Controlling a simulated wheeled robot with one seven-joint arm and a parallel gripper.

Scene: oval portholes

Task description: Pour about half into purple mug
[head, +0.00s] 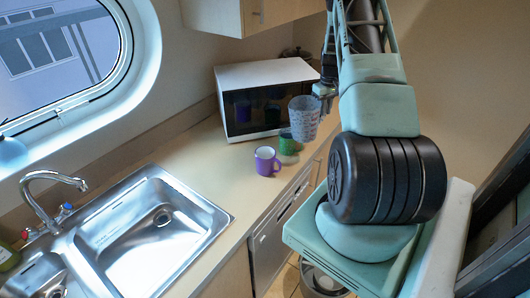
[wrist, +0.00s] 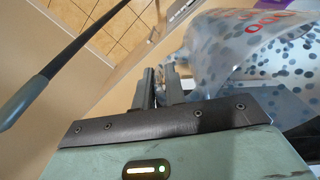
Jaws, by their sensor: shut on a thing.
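The purple mug (head: 266,162) stands upright on the counter, in front of the microwave, with its pale inside showing. A sliver of purple (wrist: 272,4) shows at the top of the wrist view. My gripper (head: 322,91) is shut on a pale cup with blue spots (head: 303,120), held above the counter, to the right of the purple mug and higher. The cup looks roughly upright in the head view. I cannot see what is inside the cup.
A green mug (head: 287,145) stands just behind the purple mug, near the microwave (head: 262,75). A steel sink (head: 150,235) with a tap (head: 52,184) lies at the left. Clear counter lies between sink and mugs. The counter's front edge is close to the purple mug.

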